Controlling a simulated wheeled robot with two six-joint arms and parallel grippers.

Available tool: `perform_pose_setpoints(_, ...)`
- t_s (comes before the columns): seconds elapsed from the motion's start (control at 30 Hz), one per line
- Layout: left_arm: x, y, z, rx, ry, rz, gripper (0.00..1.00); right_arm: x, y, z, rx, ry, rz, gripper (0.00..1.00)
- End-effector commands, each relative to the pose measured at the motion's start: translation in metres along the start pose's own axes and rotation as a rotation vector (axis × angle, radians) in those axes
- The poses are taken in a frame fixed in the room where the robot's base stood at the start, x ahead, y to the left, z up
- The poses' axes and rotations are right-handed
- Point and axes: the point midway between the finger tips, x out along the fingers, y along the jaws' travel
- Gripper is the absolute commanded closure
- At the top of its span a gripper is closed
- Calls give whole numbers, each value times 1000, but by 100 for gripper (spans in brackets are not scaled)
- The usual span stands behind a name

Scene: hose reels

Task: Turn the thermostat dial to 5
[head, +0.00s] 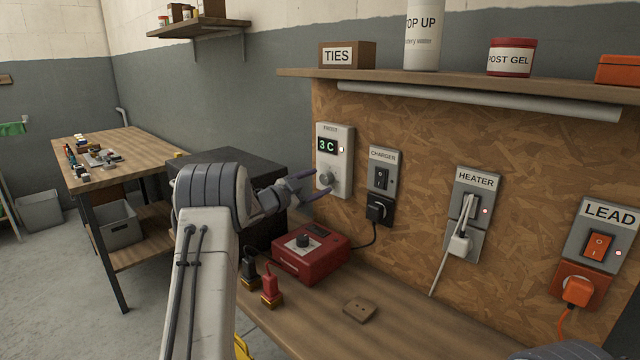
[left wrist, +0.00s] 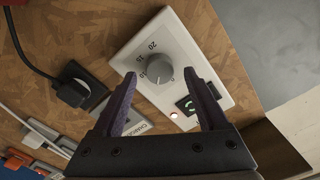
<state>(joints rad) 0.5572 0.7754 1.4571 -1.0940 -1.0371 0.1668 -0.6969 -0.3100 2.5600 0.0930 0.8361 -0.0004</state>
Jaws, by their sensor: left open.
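The thermostat (head: 347,160) is a pale upright plate on the chipboard wall, its display (head: 327,145) reading "3 C" in green. Its round grey dial (head: 326,179) is below the display. My left gripper (head: 321,181) is open in front of the dial, partly overlapping it in the head view. In the left wrist view the dial (left wrist: 160,68) shows between the two open fingertips, with 10, 15 and 20 printed around it. A gap to the dial seems to remain, but contact is hard to judge. My right gripper is not in view.
A charger switch (head: 382,178) with a black plug is just right of the thermostat. Heater (head: 478,185) and lead (head: 598,244) switches are farther right. A red charger box (head: 310,262) stands on the bench below. A shelf (head: 450,82) runs above.

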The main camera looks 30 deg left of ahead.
Motion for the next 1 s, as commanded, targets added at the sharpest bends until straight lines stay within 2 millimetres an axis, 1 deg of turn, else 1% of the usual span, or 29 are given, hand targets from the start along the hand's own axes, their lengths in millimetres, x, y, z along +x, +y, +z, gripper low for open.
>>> perform_pose_setpoints(0.03,-11,0,2,0,-2,-3,24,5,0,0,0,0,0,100)
perform_pose_setpoints(0.2,-46,0,2,1,-1,-3,24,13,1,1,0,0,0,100)
perform_pose_setpoints(0.3,-64,0,2,0,-1,-4,24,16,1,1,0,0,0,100)
perform_pose_setpoints(0.4,-76,0,1,1,-1,-2,24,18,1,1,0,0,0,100)
perform_pose_setpoints(0.5,-84,0,0,1,0,-2,24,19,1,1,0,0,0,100)
perform_pose_setpoints(0.6,-87,0,0,1,0,-2,24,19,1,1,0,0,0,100)
perform_pose_setpoints(1.0,-87,0,0,1,1,-1,24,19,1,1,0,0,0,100)
